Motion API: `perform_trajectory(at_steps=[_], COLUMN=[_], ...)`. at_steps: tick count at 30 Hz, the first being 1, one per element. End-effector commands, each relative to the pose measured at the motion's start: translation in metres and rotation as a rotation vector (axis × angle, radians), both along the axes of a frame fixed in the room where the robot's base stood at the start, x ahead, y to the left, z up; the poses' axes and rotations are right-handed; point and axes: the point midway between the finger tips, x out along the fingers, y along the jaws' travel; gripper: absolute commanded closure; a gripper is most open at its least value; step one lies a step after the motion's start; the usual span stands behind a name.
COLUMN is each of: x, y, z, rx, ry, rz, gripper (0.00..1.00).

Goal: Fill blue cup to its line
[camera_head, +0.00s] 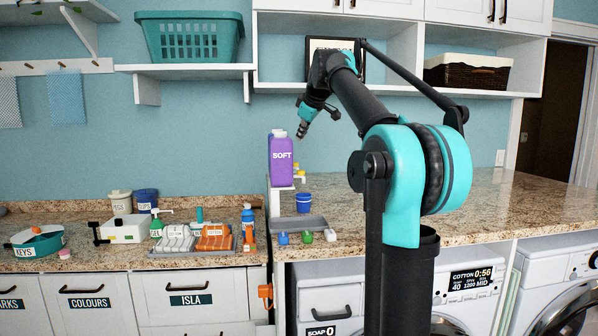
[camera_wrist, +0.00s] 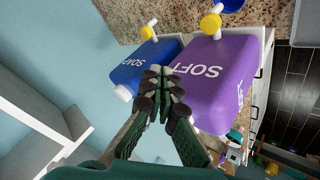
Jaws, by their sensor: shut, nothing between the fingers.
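The blue cup (camera_head: 304,203) stands upright on the counter behind a grey tray, to the right of the purple SOFT jug; a line on it is too small to see. A blue rim at the top edge of the wrist view (camera_wrist: 232,4) looks like it. The purple SOFT jug (camera_head: 282,160) sits raised on a white stand and is large in the wrist view (camera_wrist: 222,80). Each has a yellow tap (camera_wrist: 210,23). My gripper (camera_head: 301,133) is shut and empty, above and near the jugs.
The grey tray (camera_head: 300,224) has small blue, green and white items (camera_head: 308,237) at its front. An orange and blue bottle (camera_head: 248,230) stands left on the lower counter. A shelf (camera_head: 400,88) hangs above. The counter to the right (camera_head: 500,205) is clear.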

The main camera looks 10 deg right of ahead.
Motion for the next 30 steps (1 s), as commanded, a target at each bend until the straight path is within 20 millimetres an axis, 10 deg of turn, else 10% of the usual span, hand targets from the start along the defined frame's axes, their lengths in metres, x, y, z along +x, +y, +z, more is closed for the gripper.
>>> perform_trajectory(at_steps=[30], x=[0.000], y=[0.000], z=[-0.083], rx=[0.000], ry=[0.000], rz=[0.000], gripper=[1.00])
